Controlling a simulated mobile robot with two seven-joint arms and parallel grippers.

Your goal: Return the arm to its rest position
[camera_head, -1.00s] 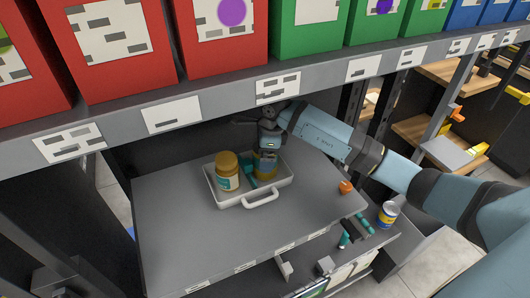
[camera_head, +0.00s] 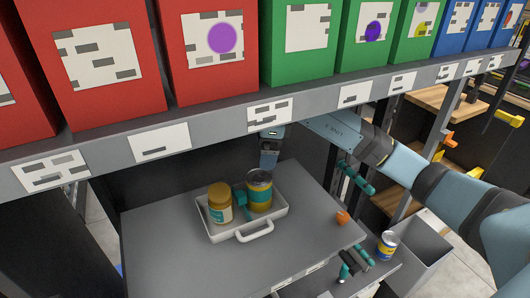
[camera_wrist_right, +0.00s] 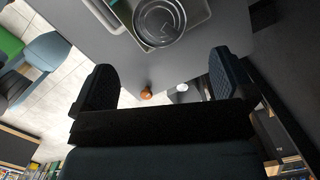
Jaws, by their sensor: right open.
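My right arm comes in from the right in the head view and reaches up behind the shelf edge. A blue-grey part of it (camera_head: 269,148) hangs above the tray; the fingers cannot be made out there. In the right wrist view my right gripper (camera_wrist_right: 163,82) is open, with nothing between its fingers. A can (camera_head: 259,190) stands upright in a white handled tray (camera_head: 276,225), apart from the gripper. The can's round top also shows in the wrist view (camera_wrist_right: 158,20). A yellow-lidded jar (camera_head: 219,204) stands beside it. My left gripper is not in view.
The shelf edge (camera_head: 205,130) with red, green and blue bins runs above the grey counter (camera_head: 165,250). An orange item (camera_head: 343,216) lies near the counter's right edge. The counter's front left is clear.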

